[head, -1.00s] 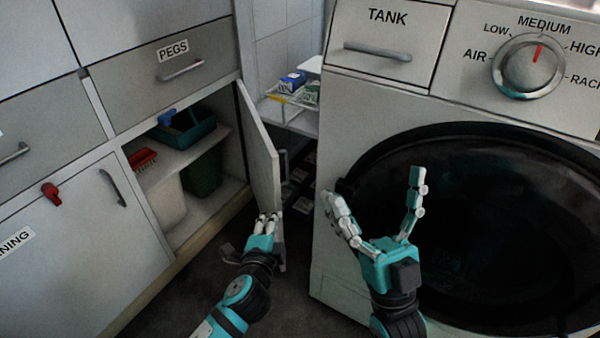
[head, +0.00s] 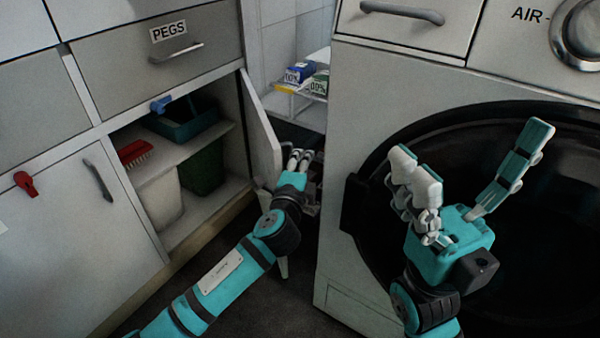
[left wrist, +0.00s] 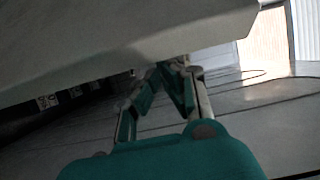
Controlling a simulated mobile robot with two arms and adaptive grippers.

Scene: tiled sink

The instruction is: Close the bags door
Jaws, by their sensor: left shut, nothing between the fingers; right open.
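The open cabinet door (head: 262,135), a pale panel hinged at the right side of the cabinet opening, stands swung outward in the head view. I see no bags label on the part that shows. My left gripper (head: 300,158) is shut and empty at the door's outer edge, partly on its right side; I cannot tell whether it touches. In the left wrist view the shut fingers (left wrist: 172,75) sit just under a pale panel edge (left wrist: 120,35), likely the door. My right gripper (head: 475,165) is open and empty in front of the dryer's round dark door.
The open cabinet (head: 215,210) holds a teal caddy (head: 185,122), a red brush (head: 134,152) and bins. The PEGS drawer (head: 150,65) above is shut. The machine (head: 350,130) stands close on the right, leaving a narrow gap with a white rack (head: 300,100).

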